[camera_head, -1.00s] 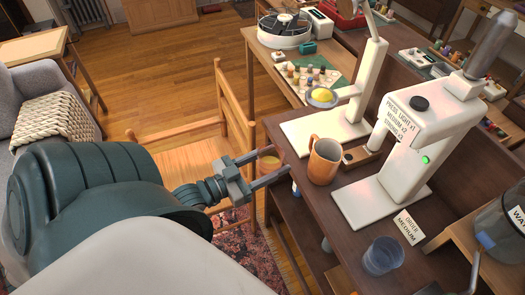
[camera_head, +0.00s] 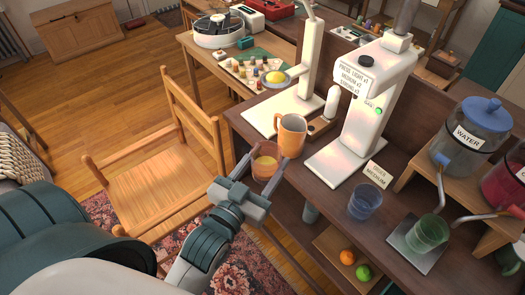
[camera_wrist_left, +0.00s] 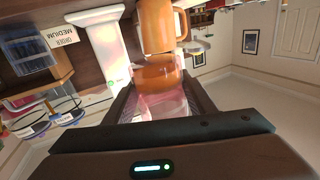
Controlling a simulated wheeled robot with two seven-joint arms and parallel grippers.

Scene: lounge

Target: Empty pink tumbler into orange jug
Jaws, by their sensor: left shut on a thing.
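The orange jug (camera_head: 292,138) stands upright near the left edge of the dark table, its handle toward the left. The clear pink tumbler (camera_head: 262,172) is between the fingers of my left gripper (camera_head: 266,174), which is shut on it. The tumbler looks close to upright, beside the table edge and just in front of and left of the jug. Orange content shows in it. In the left wrist view the tumbler (camera_wrist_left: 166,103) is between the fingers, with the jug (camera_wrist_left: 156,24) just beyond. Whether they touch cannot be told. My right gripper is not in view.
A white press machine (camera_head: 350,135) and a white stand (camera_head: 306,70) are behind the jug. A blue glass (camera_head: 365,202), an order card (camera_head: 377,174), a green glass (camera_head: 428,235) and a water dispenser (camera_head: 465,135) are to the right. A wooden chair (camera_head: 155,185) is left of the table.

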